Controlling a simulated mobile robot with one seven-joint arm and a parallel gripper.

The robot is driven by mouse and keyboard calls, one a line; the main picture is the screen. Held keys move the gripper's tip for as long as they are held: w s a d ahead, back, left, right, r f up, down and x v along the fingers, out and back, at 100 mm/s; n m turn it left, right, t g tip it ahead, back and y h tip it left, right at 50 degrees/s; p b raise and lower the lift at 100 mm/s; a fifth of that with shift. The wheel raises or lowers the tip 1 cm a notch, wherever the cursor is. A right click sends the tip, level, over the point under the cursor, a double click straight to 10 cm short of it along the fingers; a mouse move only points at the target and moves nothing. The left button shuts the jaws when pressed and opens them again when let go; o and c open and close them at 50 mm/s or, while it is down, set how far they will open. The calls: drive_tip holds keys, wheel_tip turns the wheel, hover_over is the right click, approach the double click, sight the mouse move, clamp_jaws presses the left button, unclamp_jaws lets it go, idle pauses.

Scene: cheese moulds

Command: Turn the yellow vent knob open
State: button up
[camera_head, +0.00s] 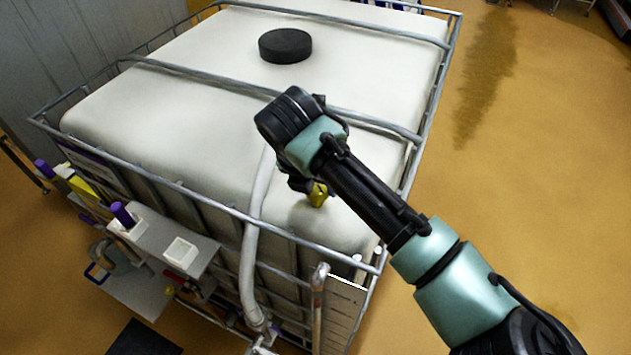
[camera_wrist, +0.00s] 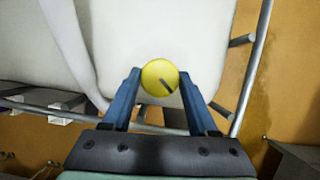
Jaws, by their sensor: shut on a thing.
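The yellow vent knob (camera_wrist: 160,77) shows in the wrist view between the tips of my gripper (camera_wrist: 160,84). It is round, with a dark slanted line on its face that points to the lower right. The two blue fingers are shut on the knob's sides. In the head view the yellow knob (camera_head: 318,194) shows just below the end of my arm, on the front right of the white tank top (camera_head: 370,75). My fingers are mostly hidden there behind my wrist.
A black round lid (camera_head: 285,46) sits at the back of the tank. Grey cage bars (camera_head: 200,200) run around and across the tank. A pale hose (camera_head: 252,240) hangs over the front edge. A shelf (camera_head: 150,245) with small items is at the front left.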

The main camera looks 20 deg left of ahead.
drive_tip(key=n+y, duration=0.1)
drive_tip(key=n, duration=0.1)
drive_tip(key=n+b, duration=0.1)
drive_tip(key=n, duration=0.1)
drive_tip(key=shift+w+d+y, duration=0.1)
drive_tip(key=shift+d+y, duration=0.05)
drive_tip(key=shift+y, duration=0.25)
drive_tip(key=shift+d+n+g+y+b, duration=0.1)
drive_tip(key=shift+n+g+y+b, duration=0.25)
drive_tip(key=shift+n, duration=0.6)
drive_tip(key=shift+n+g+y+b, duration=0.2)
drive_tip(key=shift+n+b, duration=0.25)
drive_tip(key=shift+n, duration=0.5)
drive_tip(key=o, duration=1.4)
drive_tip(key=shift+c, duration=0.2)
drive_tip(key=b+v, duration=0.3)
drive_tip(key=v, duration=1)
drive_tip(key=shift+w, duration=0.15)
